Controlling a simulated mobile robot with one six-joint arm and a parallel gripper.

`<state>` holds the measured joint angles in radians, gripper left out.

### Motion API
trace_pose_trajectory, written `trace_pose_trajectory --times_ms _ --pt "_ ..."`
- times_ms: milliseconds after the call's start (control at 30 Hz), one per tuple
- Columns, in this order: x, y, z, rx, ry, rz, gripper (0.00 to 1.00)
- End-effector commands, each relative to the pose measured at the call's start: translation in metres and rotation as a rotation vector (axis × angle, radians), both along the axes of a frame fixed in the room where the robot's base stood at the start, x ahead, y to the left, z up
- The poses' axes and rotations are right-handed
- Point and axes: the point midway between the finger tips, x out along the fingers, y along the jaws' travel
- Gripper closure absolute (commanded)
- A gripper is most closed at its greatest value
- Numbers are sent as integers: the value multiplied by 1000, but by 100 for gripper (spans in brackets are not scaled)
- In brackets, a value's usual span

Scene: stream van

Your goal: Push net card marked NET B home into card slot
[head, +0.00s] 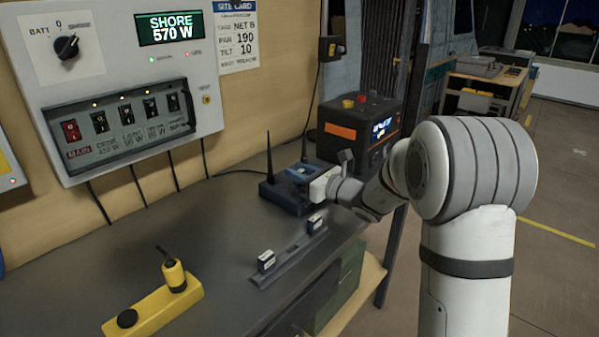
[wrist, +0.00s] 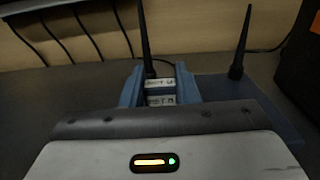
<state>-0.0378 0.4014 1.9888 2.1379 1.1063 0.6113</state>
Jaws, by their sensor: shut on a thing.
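A dark blue box with two black antennas (head: 283,196) stands at the back of the bench; it also shows in the wrist view (wrist: 245,95). My gripper (head: 303,173) is at the top of this box, reaching in from the right. In the wrist view its two blue fingers (wrist: 160,90) stand on either side of a small card with white labels (wrist: 160,84). The gripper is shut on this card. The label print is too blurred to read. The card slot itself is hidden by the gripper, and I cannot tell how deep the card sits.
A grey rail (head: 290,252) on the bench holds two small dark cards with white labels (head: 266,260). A yellow block with a knob (head: 155,308) lies at the front left. A black and orange power unit (head: 360,128) stands behind my arm.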

Motion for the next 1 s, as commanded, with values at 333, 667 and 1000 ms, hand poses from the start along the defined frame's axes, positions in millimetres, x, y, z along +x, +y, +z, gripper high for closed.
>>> trace_pose_trajectory --times_ms 333,667,1000 --pt "0 0 -2 -1 1 -1 52" --pt "-1 -2 -2 -1 1 -2 46" --pt "-32 -42 -2 0 1 -5 46"
